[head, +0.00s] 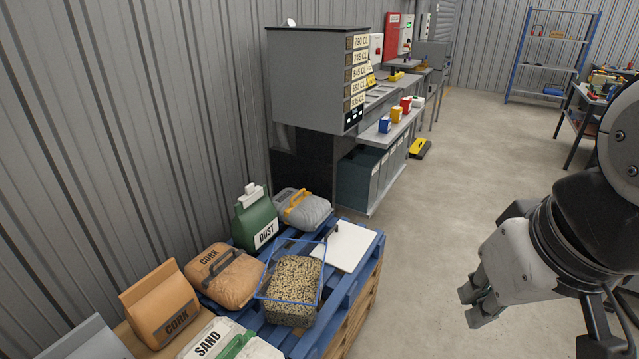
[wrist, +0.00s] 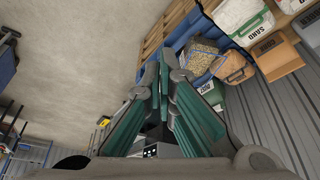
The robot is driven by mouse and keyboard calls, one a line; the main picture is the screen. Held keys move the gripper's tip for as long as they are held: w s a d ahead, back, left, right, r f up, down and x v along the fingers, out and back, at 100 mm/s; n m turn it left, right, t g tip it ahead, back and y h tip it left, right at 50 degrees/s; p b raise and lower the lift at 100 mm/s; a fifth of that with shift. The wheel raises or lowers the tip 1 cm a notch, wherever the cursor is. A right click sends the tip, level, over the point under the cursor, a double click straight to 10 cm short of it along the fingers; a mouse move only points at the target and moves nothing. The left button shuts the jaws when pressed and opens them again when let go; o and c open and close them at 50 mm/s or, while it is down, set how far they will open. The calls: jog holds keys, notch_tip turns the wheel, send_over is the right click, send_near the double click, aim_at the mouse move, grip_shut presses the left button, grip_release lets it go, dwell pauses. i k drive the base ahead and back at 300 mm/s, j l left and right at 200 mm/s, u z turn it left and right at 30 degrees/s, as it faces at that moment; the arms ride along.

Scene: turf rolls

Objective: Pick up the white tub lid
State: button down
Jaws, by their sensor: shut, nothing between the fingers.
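The white tub lid (head: 345,246) lies flat on the blue pallet (head: 374,257), with a dark handle on its top. Just in front of it stands a clear tub (head: 293,287) with a blue rim, full of speckled granules; the tub also shows in the wrist view (wrist: 200,57). My gripper (head: 473,302) hangs over the floor to the right of the pallet, apart from the lid. It is shut and empty, its green fingers together in the wrist view (wrist: 165,65). The fingers hide much of the lid's area there.
A green DUST bag (head: 256,222), a grey bag (head: 302,209), a brown CORK bag (head: 225,274) and a SAND bag (head: 228,342) crowd the pallet around the tub. A grey cabinet (head: 310,80) and bench stand behind. The concrete floor (head: 440,200) right of the pallet is clear.

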aim_at(349, 242)
jog(key=i+l, duration=0.9)
jog(key=l, duration=0.2)
jog(key=l+u, duration=0.1)
jog(key=u, duration=0.3)
jog(key=i+l+u, duration=0.1)
jog(key=u, duration=0.25)
jog(key=l+u, duration=0.1)
jog(key=u, duration=0.3)
